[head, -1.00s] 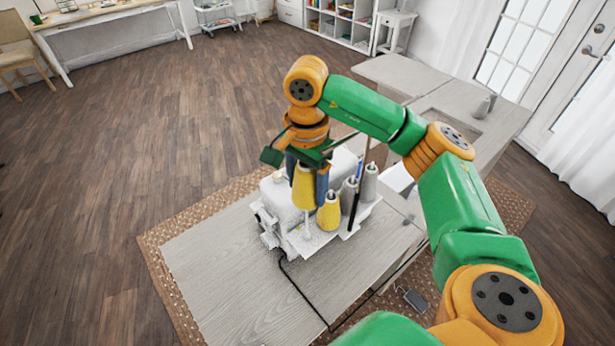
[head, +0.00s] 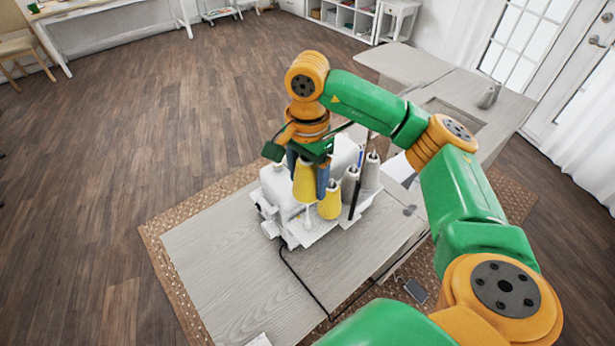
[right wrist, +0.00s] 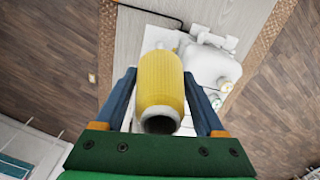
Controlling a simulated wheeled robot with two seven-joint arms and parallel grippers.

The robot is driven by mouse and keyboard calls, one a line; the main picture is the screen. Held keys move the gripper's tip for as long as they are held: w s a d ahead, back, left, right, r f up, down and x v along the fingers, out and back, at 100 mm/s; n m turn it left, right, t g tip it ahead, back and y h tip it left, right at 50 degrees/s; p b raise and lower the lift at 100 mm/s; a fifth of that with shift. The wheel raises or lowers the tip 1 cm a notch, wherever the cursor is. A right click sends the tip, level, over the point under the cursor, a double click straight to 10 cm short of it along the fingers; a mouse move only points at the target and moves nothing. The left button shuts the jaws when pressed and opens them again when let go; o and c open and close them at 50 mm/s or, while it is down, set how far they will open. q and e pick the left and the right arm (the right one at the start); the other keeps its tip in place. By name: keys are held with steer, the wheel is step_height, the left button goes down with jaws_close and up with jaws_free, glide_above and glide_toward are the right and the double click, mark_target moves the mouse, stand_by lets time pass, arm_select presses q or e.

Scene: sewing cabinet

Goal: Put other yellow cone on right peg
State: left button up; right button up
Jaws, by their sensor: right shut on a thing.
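My right gripper (head: 308,176) is shut on a yellow cone (head: 304,184), one blue finger on each side. The held cone is upright over the left front of the serger's thread stand, with a thin white peg (head: 307,217) showing just below it. I cannot tell whether the peg enters the cone. In the right wrist view the cone (right wrist: 161,82) sits between the fingers, its hollow dark end towards the camera. The other yellow cone (head: 330,204) stands on the stand just right of it. My left gripper is not in view.
The white serger (head: 275,190) stands on a pale wood cabinet top (head: 220,265). Two grey cones (head: 349,184) (head: 371,172) and a dark upright rod (head: 357,190) are close on the right. A black cord (head: 300,285) runs along the front. The tabletop at left is clear.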

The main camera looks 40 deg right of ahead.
mark_target(308, 218)
steer(key=shift+f, duration=0.1)
stand_by(0.5)
steer(key=shift+f+b, duration=3.9)
steer(key=shift+f, duration=0.45)
steer(key=shift+f+b, duration=1.9)
steer(key=shift+f, duration=0.15)
steer(key=o, duration=1.4)
steer(key=shift+r, duration=0.1)
